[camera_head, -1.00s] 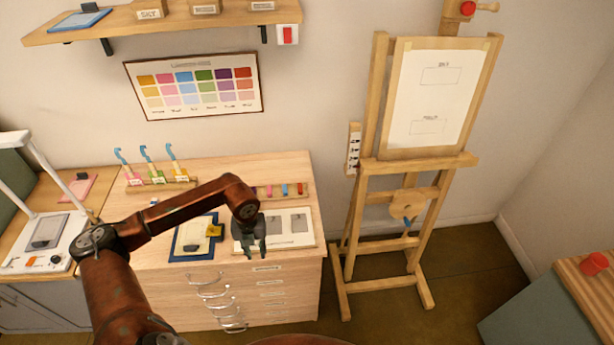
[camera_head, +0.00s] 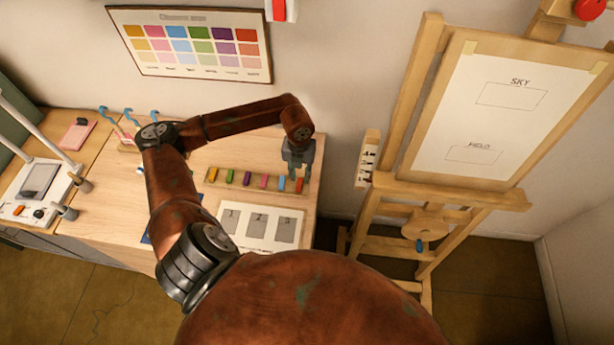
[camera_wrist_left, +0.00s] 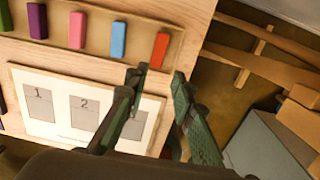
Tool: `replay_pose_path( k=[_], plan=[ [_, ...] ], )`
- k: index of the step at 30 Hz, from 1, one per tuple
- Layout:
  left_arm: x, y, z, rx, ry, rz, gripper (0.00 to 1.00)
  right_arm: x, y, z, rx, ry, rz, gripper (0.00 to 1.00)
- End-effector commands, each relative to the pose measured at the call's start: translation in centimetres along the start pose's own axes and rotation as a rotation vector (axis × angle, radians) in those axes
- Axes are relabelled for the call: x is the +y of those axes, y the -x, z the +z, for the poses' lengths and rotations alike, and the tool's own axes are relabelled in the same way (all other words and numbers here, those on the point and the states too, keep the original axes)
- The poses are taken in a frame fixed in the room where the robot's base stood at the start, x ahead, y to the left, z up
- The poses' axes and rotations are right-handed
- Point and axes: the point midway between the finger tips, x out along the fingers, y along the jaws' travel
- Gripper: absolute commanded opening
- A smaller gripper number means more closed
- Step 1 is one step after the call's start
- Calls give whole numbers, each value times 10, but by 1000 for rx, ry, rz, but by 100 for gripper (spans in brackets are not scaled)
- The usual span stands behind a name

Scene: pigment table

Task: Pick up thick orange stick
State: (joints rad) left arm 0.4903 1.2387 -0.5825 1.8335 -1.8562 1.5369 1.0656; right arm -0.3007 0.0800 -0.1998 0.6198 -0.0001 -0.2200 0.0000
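A thick orange-red stick (camera_head: 299,185) lies at the right end of a wooden rack on the tabletop. It also shows in the left wrist view (camera_wrist_left: 159,50), just past my fingertips. My left gripper (camera_head: 296,173) hangs over the right end of the rack, close to this stick. In the wrist view its two fingers (camera_wrist_left: 159,75) are apart with nothing held between them. I cannot tell its exact height above the stick. My right gripper is not in view.
The rack (camera_wrist_left: 98,37) also holds blue (camera_wrist_left: 118,40), pink (camera_wrist_left: 77,30), purple (camera_wrist_left: 37,20) and other sticks. A card with numbered grey squares (camera_head: 240,241) lies in front. An easel (camera_head: 400,120) stands right of the table. Blue-handled tools stand at the back left.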

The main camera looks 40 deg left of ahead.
Motion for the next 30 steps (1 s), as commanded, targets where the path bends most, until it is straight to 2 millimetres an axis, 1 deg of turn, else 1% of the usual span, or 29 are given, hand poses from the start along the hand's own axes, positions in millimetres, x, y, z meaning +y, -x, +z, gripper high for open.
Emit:
replay_pose_path(
  k=[3,10,14,18,25,30],
  plan=[
    [1,-13,-1,3,3,1,23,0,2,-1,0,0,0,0],
    [4,-32,0,3,5,1,23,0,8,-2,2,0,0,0],
    [5,-51,1,5,4,2,23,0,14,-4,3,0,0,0],
    [4,-68,2,2,1,0,23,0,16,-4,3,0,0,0],
    [4,-72,2,0,-1,1,23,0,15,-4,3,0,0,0],
    [4,-71,2,1,0,1,12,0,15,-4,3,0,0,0]
  ],
)
